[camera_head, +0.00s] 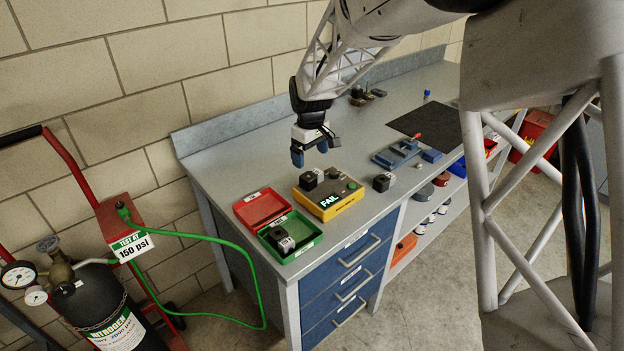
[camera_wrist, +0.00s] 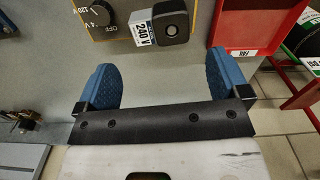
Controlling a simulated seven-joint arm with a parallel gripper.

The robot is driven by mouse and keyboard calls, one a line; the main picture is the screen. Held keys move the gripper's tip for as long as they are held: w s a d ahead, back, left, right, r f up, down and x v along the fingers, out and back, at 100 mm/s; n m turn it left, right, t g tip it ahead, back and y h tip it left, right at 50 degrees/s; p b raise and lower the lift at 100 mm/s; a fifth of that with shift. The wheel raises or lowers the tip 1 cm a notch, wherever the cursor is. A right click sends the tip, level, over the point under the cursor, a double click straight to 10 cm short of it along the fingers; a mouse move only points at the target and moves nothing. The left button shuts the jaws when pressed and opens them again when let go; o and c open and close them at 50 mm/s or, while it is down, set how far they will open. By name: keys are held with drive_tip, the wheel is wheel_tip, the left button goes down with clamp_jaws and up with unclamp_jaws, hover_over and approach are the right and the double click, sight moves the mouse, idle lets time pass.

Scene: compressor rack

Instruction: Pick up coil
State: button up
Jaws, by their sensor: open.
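A black coil (camera_head: 310,179) sits on the yellow-edged tester (camera_head: 325,210), whose display reads FAIL. In the wrist view this coil (camera_wrist: 172,22) has a round hole in its top face and a 240 V label. My gripper (camera_head: 310,153) is open and empty, with blue fingertips, above the bench behind the tester. In the wrist view the coil is beyond my gripper (camera_wrist: 159,80), roughly between the lines of the two fingers and not touching them. A second black coil (camera_head: 282,240) lies in the green bin (camera_head: 312,243). A third (camera_head: 383,181) stands on the bench right of the tester.
A red bin (camera_head: 262,209) sits left of the tester and is empty. A blue fixture (camera_head: 395,156) and a dark mat (camera_head: 428,124) lie farther right. A nitrogen cylinder (camera_head: 95,300) with a green hose stands left of the bench.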

sight(312, 173)
drive_tip(key=shift+f, duration=1.3)
drive_tip(key=shift+s+d+f, duration=0.1)
drive_tip(key=shift+d+f, duration=0.05)
drive_tip(key=shift+f, duration=1.15)
drive_tip(key=shift+d+f, duration=0.15)
drive_tip(key=shift+f, duration=1.15)
drive_tip(key=c, duration=0.9)
drive_tip(key=shift+r, duration=5.05)
